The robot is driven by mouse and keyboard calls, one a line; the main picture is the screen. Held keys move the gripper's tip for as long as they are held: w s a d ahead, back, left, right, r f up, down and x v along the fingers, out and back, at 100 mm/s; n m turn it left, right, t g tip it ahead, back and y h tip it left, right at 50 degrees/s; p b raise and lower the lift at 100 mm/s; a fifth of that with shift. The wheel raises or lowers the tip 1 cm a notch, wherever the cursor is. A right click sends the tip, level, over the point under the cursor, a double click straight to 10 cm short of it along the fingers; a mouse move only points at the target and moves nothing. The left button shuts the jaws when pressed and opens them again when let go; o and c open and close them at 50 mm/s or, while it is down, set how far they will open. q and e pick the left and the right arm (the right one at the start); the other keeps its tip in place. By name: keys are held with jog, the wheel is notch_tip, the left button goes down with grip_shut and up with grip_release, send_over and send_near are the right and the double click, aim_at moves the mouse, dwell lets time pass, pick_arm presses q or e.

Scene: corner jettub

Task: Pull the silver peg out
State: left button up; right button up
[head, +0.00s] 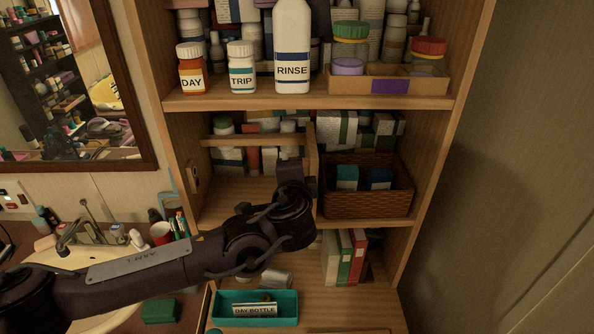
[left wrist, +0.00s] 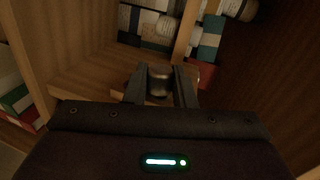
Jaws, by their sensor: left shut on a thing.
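The silver peg (left wrist: 160,80) shows in the left wrist view as a short, dull grey cylinder against the wooden shelf parts. My left gripper (left wrist: 160,84) has one finger on each side of it and is shut on it. In the head view my left arm reaches from the left to the middle shelf, and its dark wrist (head: 295,195) is in front of the wooden upright (head: 312,150). The peg and the fingertips are hidden there behind my wrist. How deep the peg sits cannot be told. My right gripper is not in view.
A wooden bar (head: 250,141) crosses the middle shelf's left half, with bottles behind it. A wicker basket (head: 367,205) stands at right. DAY (head: 192,82), TRIP (head: 242,80) and RINSE (head: 292,71) bottles stand above. A teal tray (head: 228,311) and upright books (head: 345,258) are below.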

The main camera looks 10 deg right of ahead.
pick_arm(q)
jog(key=shift+w+a+f, duration=0.15)
jog(key=shift+a, duration=0.65)
jog(key=shift+w+a+b, duration=0.15)
jog(key=shift+a+b, duration=0.35)
jog(key=shift+a, duration=0.35)
dwell(0.4)
jog(key=s+a+b, duration=0.1)
jog(key=s+b, duration=0.3)
jog(key=s, duration=0.4)
jog(key=shift+s+a+b, duration=0.4)
dwell(0.4)
dwell(0.4)
